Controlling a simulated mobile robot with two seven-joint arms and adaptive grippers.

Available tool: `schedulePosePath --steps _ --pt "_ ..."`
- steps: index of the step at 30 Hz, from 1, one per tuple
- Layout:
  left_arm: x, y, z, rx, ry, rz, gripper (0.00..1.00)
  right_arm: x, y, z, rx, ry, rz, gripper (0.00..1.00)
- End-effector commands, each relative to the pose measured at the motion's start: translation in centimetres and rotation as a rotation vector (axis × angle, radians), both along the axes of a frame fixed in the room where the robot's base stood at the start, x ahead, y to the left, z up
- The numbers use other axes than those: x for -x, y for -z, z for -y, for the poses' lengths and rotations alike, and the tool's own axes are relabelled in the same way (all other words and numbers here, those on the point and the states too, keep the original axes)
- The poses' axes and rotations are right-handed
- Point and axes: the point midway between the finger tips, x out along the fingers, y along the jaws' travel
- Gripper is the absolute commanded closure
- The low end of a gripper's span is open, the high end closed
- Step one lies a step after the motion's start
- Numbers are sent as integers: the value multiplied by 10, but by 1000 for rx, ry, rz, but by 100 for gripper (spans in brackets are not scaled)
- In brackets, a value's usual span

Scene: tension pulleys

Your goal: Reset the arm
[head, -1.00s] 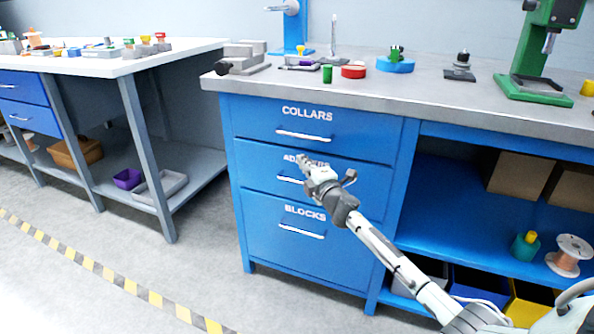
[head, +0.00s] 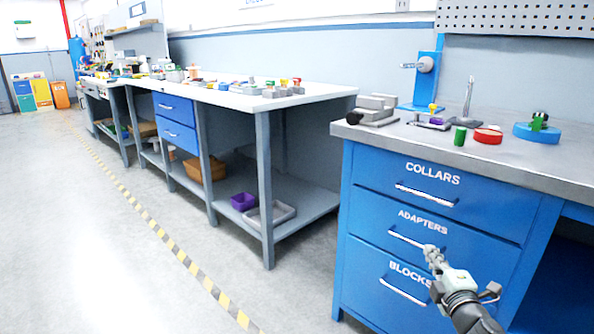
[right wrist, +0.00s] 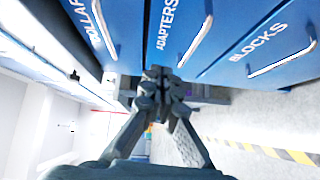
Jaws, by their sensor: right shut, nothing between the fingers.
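My right gripper (head: 434,258) is in front of the blue drawer cabinet, close to the ADAPTERS drawer (head: 425,235) in the head view. It is shut and empty; in the right wrist view its fingertips (right wrist: 160,80) meet. I cannot tell whether it touches the drawer front. The COLLARS drawer (head: 450,190) is above and the BLOCKS drawer (head: 400,290) below; all three drawers look closed. My left gripper is not in view.
The grey bench top (head: 500,165) bears a red dish (head: 487,136), a green cylinder (head: 460,136) and a blue round base (head: 536,132). A white table (head: 240,100) stands to the left. Open floor with a yellow-black stripe (head: 180,255) lies at the left.

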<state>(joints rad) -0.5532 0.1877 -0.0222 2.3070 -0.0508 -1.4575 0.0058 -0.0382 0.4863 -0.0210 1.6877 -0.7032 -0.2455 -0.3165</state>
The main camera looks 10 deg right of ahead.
Motion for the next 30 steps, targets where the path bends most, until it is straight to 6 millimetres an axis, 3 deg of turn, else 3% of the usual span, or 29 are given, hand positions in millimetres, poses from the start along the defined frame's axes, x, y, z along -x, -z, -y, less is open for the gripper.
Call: schedulePosePath --steps 5,9,12,15,18,23,30 --pt "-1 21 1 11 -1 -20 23 64 78 -9 -354 206 -183 100" --pt "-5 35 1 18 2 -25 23 142 148 -33 -654 415 -389 100" --pt "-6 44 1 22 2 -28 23 200 186 -58 -823 552 -537 100" --pt "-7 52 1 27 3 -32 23 253 211 -85 -951 670 -671 100" --pt "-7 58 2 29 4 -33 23 293 224 -108 -1036 756 -775 100" --pt "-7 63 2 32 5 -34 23 326 231 -127 -1098 826 -863 100" --pt "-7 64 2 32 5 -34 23 329 232 -129 -1104 831 -870 100"
